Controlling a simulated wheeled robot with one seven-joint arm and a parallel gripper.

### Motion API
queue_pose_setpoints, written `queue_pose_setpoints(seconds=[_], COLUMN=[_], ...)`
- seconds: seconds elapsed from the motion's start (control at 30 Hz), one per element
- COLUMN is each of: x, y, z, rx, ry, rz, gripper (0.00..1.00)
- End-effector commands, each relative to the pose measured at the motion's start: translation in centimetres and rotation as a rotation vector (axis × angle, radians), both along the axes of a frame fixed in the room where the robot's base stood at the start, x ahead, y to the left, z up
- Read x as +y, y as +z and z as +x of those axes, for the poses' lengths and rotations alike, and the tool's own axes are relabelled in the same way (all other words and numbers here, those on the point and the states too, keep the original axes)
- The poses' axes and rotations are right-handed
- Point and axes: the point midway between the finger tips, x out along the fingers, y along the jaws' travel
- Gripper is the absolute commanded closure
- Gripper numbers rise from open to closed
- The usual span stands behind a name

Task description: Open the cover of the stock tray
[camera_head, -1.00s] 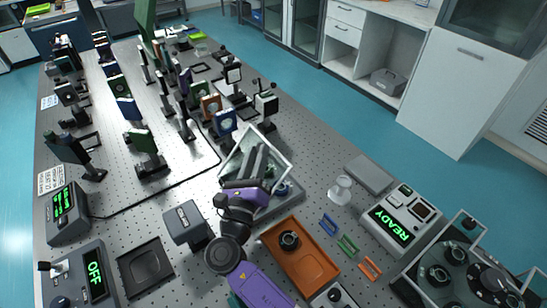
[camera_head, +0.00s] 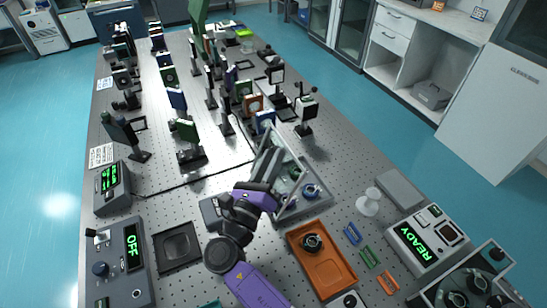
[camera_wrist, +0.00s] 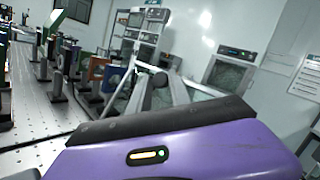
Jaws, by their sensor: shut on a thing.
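The stock tray (camera_head: 304,207) is a grey box near the middle of the table in the head view. Its clear, grey-framed cover (camera_head: 263,150) stands steeply raised at the tray's left side. Small parts, including a blue ringed one (camera_head: 311,190), show inside. My gripper (camera_head: 268,170) is at the cover, shut on it; the arm hides the exact grip. In the wrist view, grey bars that look like the cover's frame (camera_wrist: 180,92) rise beyond the purple gripper body, which hides the fingertips.
An orange tray (camera_head: 322,262) holding a dark round part lies in front of the stock tray. A grey box (camera_head: 210,212) stands close left of my arm. Several optical mounts (camera_head: 187,135) crowd the table behind. A white stand (camera_head: 368,202) is to the right.

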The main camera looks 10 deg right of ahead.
Motion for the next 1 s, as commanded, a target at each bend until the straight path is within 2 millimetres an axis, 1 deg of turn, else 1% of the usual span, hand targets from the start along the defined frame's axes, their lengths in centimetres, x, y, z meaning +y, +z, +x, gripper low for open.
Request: queue_pose_setpoints(seconds=[0.03, 0.2, 0.23, 0.3, 0.57, 0.67, 0.77, 0.87, 1.0], x=[0.5, 0.5, 0.5, 0.5, 0.3, 0.2, 0.2, 0.2, 0.2], y=[-1.3, -1.4, -1.4, -1.4, -0.9, -0.2, 1.2, 3.2, 6.4], z=[-0.1, -0.2, -0.2, -0.2, -0.1, 0.0, 0.0, 0.0, 0.0], rx=[0.024, 0.025, 0.025, 0.024, 0.017, 0.014, 0.012, 0.009, 0.01], ry=[0.018, 0.017, 0.017, 0.017, 0.01, 0.009, 0.009, 0.009, 0.008], rz=[0.001, 0.0, 0.0, 0.0, 0.001, 0.002, 0.005, 0.006, 0.006], gripper=[1.0, 1.0, 0.7, 0.57, 0.57, 0.57, 0.57, 0.57, 0.57])
